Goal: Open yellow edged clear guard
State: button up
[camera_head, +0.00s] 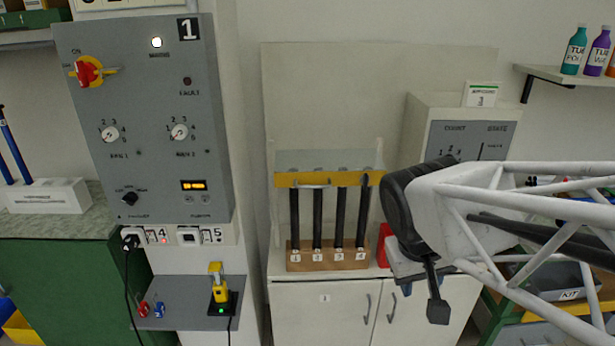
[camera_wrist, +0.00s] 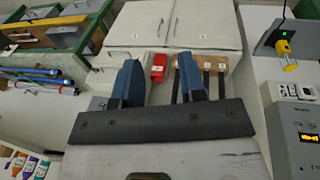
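The clear guard (camera_head: 329,179) with a yellow front edge and a pale bar handle (camera_head: 312,186) stands on the white cabinet in the head view. Several dark rods (camera_head: 340,218) stand upright behind and below its yellow edge, in a numbered wooden block (camera_head: 328,262). The block (camera_wrist: 228,63) and rods also show in the wrist view, partly hidden by a finger; I cannot make out the yellow edge there. My gripper (camera_head: 420,292) is to the right of the guard and lower, apart from it. Its two blue fingers (camera_wrist: 160,66) are spread with nothing between them.
A red box (camera_wrist: 159,67) stands beside the rod block. A grey-fronted box (camera_head: 465,135) stands behind my arm. A control panel (camera_head: 150,100) and a small shelf (camera_head: 185,300) with a yellow tool are at left. The space before the guard looks clear.

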jog(key=w+n+h, duration=0.2)
jog(key=w+h, duration=0.3)
jog(key=w, duration=0.7)
jog(key=n+t+h, duration=0.4)
jog(key=n+t, duration=0.4)
jog(key=t, duration=0.2)
send_near(310, 187)
jog(key=x, duration=0.3)
jog(key=shift+w+a+f, duration=0.1)
jog(key=shift+a, duration=0.05)
jog(key=shift+h, duration=0.3)
jog(key=shift+x, duration=3.9)
jog(key=shift+f, duration=0.1)
grip_shut()
